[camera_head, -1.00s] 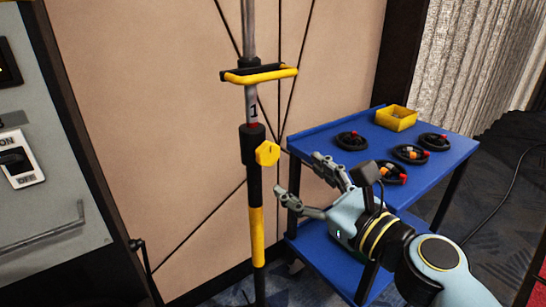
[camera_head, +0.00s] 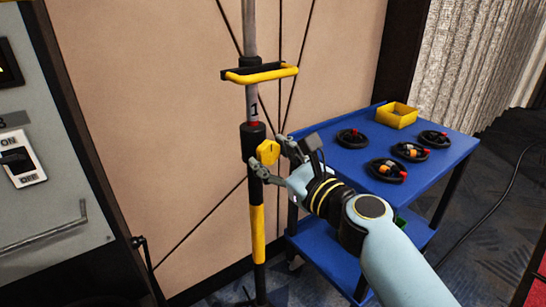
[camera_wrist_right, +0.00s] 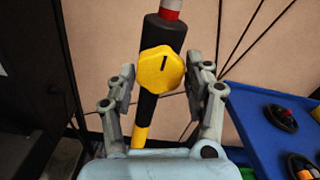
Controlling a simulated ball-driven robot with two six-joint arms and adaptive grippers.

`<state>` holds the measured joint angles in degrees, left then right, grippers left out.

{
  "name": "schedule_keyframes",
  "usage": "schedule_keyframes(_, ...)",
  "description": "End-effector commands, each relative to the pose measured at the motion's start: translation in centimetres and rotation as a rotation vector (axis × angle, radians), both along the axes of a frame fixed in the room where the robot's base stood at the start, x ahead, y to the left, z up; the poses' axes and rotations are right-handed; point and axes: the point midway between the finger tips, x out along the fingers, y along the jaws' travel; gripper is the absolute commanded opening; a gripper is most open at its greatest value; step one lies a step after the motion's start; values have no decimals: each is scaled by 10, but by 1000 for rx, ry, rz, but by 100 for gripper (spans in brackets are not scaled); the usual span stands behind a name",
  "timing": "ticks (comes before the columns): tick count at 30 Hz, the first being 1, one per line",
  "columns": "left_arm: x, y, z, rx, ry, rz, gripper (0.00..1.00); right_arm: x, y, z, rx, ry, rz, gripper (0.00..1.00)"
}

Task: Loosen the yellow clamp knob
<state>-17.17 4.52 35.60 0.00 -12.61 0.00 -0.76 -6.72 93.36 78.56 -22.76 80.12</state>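The yellow clamp knob (camera_head: 267,152) sits on the black clamp collar (camera_head: 252,138) of an upright pole. In the right wrist view the knob (camera_wrist_right: 162,72) is in the middle, with a dark mark pointing nearly straight up on its face. My right gripper (camera_head: 271,155) is at the knob, open, with one finger on each side of it. In the wrist view its fingers (camera_wrist_right: 162,80) stand close beside the knob's left and right edges. I cannot tell whether either finger touches it. My left gripper is not in view.
A yellow handle (camera_head: 262,75) crosses the pole above the collar. A grey switch panel (camera_head: 55,190) is at the left. A tan panel is behind the pole.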

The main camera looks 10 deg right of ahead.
Motion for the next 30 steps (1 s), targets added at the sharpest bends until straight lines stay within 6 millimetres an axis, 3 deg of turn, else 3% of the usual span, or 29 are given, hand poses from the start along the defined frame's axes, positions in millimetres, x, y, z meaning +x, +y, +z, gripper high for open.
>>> schedule_keyframes(1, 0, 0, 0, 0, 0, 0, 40, 0, 0, 0, 0, 0, 0, 43)
schedule_keyframes(9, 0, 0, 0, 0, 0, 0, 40, 0, 0, 0, 0, 0, 0, 12)
schedule_keyframes(20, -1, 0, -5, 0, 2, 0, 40, 0, 0, -1, -72, -29, 1, 12)
schedule_keyframes(30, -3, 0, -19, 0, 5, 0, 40, 0, -2, -2, -319, -131, 1, 12)
